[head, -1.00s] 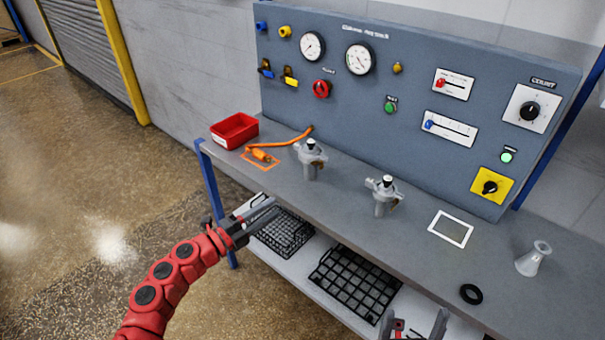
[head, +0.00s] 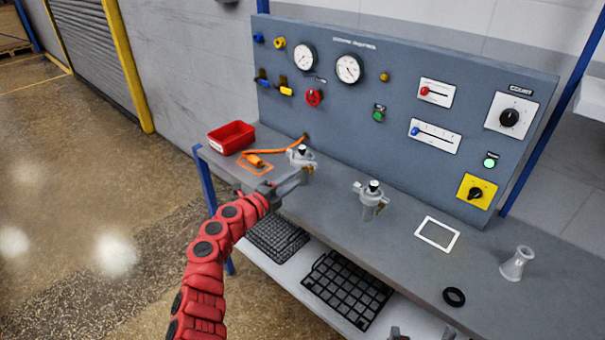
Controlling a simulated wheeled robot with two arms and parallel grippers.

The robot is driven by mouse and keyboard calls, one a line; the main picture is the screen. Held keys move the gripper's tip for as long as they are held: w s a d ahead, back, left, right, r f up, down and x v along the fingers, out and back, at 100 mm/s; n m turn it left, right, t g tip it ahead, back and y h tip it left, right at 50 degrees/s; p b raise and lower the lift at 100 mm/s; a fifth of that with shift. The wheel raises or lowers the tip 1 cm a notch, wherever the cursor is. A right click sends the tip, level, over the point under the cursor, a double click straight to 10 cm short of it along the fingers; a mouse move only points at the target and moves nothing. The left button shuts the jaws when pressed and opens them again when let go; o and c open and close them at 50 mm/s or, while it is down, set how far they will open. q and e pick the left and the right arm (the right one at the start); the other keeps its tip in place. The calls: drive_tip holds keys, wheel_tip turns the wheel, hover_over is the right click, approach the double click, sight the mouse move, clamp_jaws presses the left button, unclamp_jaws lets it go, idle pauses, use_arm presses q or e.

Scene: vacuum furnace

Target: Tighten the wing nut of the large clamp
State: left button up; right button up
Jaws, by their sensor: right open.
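I cannot tell which one carries the large clamp, and no wing nut is clearly made out. My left gripper (head: 297,183) is just in front of the left fitting, its fingers pointing right; I cannot tell whether it touches or how far its jaws are apart. My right gripper (head: 422,334) is open at the bottom edge, mostly cut off.
A red bin (head: 232,137) and an orange cable tool (head: 256,161) lie at the bench's left end. A white-outlined square (head: 437,234), a black ring (head: 454,297) and a grey conical piece (head: 517,264) are at right. The control panel (head: 400,80) rises behind. Black racks (head: 347,290) sit below.

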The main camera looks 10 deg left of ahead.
sight(309, 170)
use_arm(q)
drive_tip(key=shift+x, duration=0.8)
drive_tip(key=shift+w+d, duration=0.2)
drive_tip(key=shift+w, duration=0.1)
drive_tip(key=shift+x, duration=0.95)
drive_tip(key=shift+s+d, duration=0.1)
clamp_jaws()
